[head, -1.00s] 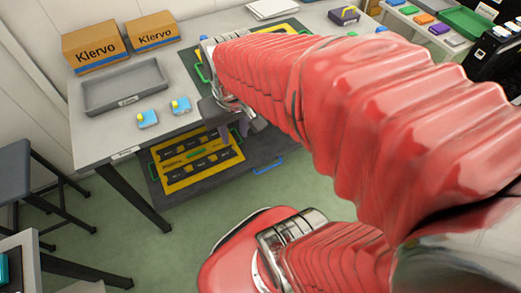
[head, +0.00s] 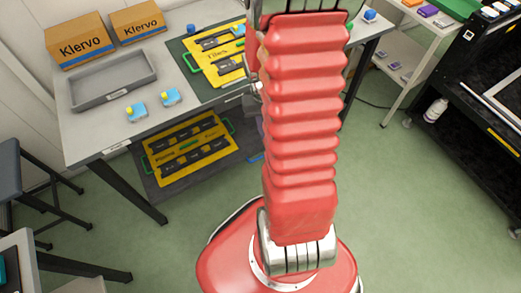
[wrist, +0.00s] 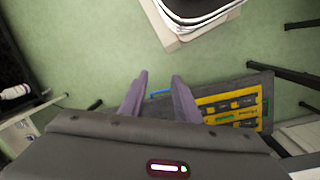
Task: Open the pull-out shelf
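The pull-out shelf is a dark grey slab (head: 165,194) under the workbench, bearing a yellow tray (head: 190,170) with dark slots and green handles. Its blue handle (head: 257,156) is mostly behind my arm in the head view. In the wrist view the shelf (wrist: 262,80) lies beyond and right of my gripper (wrist: 159,75). The blue handle (wrist: 160,92) shows in the gap between the two purple-grey fingers; I see no contact. The fingers are apart and empty. How far the shelf is out, I cannot tell.
The workbench (head: 105,128) bears Klervo boxes (head: 80,42), a grey tray (head: 113,92), two small blue-and-yellow items and another yellow tray (head: 205,58). A stool (head: 25,165) stands left, a black cart (head: 470,110) right.

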